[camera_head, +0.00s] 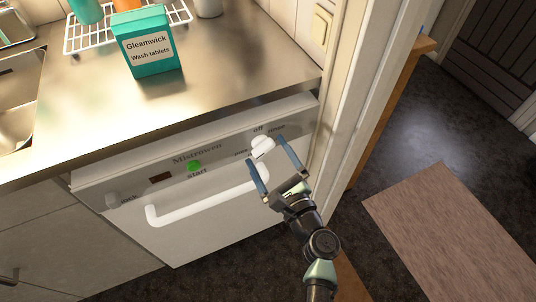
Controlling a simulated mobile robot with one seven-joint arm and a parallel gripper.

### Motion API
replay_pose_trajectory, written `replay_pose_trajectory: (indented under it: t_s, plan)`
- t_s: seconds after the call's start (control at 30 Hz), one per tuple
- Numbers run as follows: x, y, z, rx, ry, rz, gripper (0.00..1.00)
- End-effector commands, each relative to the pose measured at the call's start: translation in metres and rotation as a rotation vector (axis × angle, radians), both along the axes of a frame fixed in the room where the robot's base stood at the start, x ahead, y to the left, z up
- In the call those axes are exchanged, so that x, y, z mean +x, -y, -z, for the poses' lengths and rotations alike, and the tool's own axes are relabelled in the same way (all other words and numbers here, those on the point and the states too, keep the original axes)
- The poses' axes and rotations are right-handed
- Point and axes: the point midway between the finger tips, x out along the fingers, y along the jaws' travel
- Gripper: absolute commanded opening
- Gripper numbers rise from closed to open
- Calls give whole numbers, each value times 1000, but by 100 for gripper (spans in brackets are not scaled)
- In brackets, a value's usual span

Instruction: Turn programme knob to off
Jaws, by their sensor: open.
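The white programme knob (262,145) sits at the right end of the dishwasher's front panel (215,152). The word "off" is printed above it, with "rinse" to its upper right and a partly readable label to its left. Which way the knob points is hard to tell. My gripper (272,163) is open, its two blue fingers reaching up toward the panel on either side of the knob's lower part. Whether either finger touches the knob cannot be told.
A white door handle (205,198) runs left of my gripper. A green start button (194,166) and a grey lock knob (112,199) are on the panel. A Gleanwick tablets box (148,42) stands on the steel worktop (215,75). A door frame (350,100) rises close on the right.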

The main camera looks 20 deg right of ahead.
Motion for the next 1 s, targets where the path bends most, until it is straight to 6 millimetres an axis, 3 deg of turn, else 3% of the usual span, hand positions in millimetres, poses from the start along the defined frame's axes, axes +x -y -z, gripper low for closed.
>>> replay_pose_trajectory:
  t_s: [0.3,0.77,1.0]
  plan:
    - [3,0,0,0,0,-1,100]
    - [3,0,0,0,0,0,17]
    - [3,0,1,-20,1,0,17]
